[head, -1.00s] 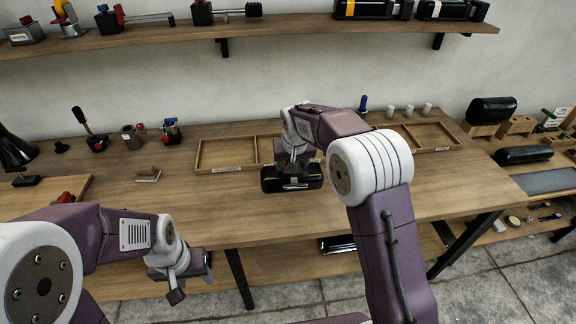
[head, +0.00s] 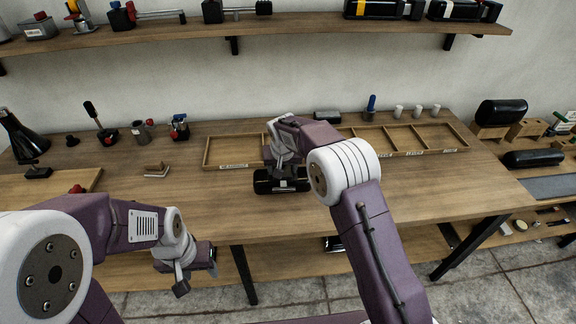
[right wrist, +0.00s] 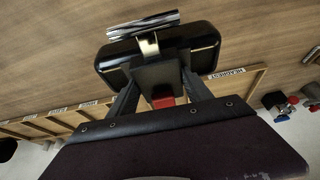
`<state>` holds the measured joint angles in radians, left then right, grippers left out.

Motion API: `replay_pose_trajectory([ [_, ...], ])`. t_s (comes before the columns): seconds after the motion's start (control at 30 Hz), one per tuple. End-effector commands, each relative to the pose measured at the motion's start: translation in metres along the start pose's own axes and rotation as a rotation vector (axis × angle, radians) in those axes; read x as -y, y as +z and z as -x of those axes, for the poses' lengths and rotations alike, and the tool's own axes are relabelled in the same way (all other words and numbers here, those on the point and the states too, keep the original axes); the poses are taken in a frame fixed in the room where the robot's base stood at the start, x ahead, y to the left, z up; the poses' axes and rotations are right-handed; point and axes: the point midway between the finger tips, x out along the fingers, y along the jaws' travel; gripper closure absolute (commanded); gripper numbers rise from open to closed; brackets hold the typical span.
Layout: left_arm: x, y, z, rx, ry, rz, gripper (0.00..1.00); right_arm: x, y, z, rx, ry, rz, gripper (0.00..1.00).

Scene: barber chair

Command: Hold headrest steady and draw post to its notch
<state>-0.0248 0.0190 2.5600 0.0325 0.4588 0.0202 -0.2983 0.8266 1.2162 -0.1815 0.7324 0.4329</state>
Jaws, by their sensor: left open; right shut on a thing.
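The black padded headrest (head: 266,185) is in my right gripper, in front of the long wooden tray in the head view. My right gripper (right wrist: 160,88) is shut on it; its two fingers reach the headrest (right wrist: 112,62) in the right wrist view. The shiny chrome post (right wrist: 143,25) shows along the headrest's far side there, with a small pale metal piece (right wrist: 148,44) near it. I cannot tell whether the headrest touches the table or which notch the post is at. My left gripper (head: 198,270) is open and empty, low at the table's front edge, away from the headrest.
The divided wooden tray (head: 225,165) lies behind the headrest on the workbench (head: 400,200). Small tools and a dark bottle (head: 22,135) stand at the left. White cups (head: 417,111) and a blue-handled tool (head: 371,103) stand behind. The bench is clear right of my arm.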

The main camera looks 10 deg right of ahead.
Motion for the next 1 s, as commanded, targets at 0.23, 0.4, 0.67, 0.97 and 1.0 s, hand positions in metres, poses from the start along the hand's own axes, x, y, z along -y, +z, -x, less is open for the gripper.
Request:
replay_pose_trajectory([
  [0.23, 0.0, -0.001, 0.006, 0.0, 0.0, 0.0, 0.49, 0.016, -0.004, -0.015, -0.003, -0.001, 0.001, 1.0],
  [0.4, 0.0, -0.001, 0.01, 0.0, 0.0, 0.0, 0.49, 0.026, -0.006, -0.026, -0.004, -0.002, -0.001, 1.0],
  [0.67, 0.0, -0.002, 0.015, 0.0, 0.0, 0.0, 0.49, 0.042, -0.008, -0.043, -0.003, -0.001, 0.0, 1.0],
  [0.97, 0.0, -0.002, 0.019, 0.0, 0.0, 0.0, 0.49, 0.053, -0.009, -0.056, -0.004, -0.001, -0.001, 1.0],
  [1.0, 0.0, -0.002, 0.018, 0.0, 0.0, 0.0, 0.49, 0.053, -0.009, -0.056, -0.004, -0.001, -0.001, 1.0],
])
